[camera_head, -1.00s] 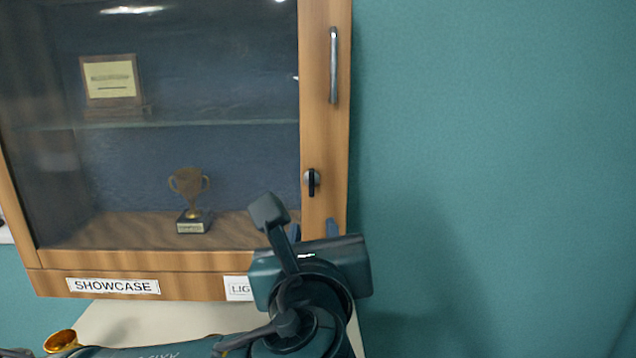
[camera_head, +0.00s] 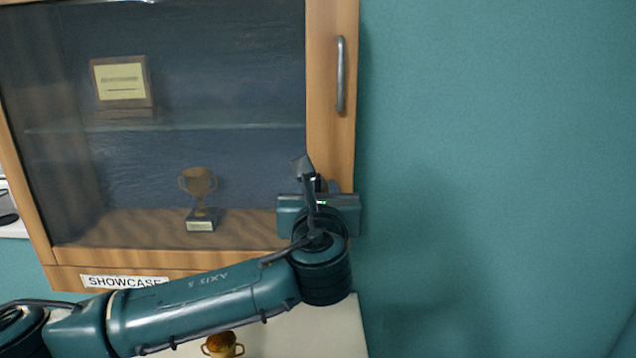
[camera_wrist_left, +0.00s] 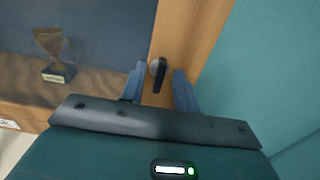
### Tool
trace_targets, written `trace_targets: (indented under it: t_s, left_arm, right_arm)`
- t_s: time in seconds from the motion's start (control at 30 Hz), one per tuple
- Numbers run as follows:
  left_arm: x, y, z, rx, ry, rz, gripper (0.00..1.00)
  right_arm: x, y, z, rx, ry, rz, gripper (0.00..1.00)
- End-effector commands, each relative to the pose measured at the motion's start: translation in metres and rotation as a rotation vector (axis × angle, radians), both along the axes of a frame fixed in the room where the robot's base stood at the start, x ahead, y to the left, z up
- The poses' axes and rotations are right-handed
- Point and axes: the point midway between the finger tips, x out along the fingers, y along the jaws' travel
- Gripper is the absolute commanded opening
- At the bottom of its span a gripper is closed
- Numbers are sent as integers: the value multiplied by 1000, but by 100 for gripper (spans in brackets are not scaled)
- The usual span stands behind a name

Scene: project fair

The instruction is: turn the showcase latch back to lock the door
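The showcase (camera_head: 331,130) is a wooden cabinet on the wall with a glass door, and the door looks closed. Its latch (camera_wrist_left: 158,72) is a dark, upright knob on a round grey base on the right door frame, below the handle (camera_head: 341,75). In the head view my left gripper and wrist mostly hide the latch. In the left wrist view my left gripper (camera_wrist_left: 159,90) is open. Its two blue fingers stand left and right of the latch, and I cannot tell whether they touch it. My right gripper is not in view.
Behind the glass are a gold trophy cup (camera_head: 199,188) and a framed plaque (camera_head: 121,82) on a glass shelf. A second gold cup (camera_head: 223,345) stands low, below my left arm. The teal wall (camera_head: 500,150) right of the showcase is bare.

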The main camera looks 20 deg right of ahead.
Motion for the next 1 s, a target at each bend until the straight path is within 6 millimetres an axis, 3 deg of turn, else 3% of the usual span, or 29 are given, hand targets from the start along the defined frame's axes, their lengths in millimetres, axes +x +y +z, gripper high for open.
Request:
trace_targets:
  t_s: [0.37,0.77,1.0]
  left_arm:
    - [6,-2,0,0,0,-1,31]
    - [6,-2,0,-1,0,-1,0]
    - [6,-2,0,-3,1,-1,0]
  right_arm:
    - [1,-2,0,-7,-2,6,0]
    - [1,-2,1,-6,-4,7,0]
    - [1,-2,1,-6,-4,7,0]
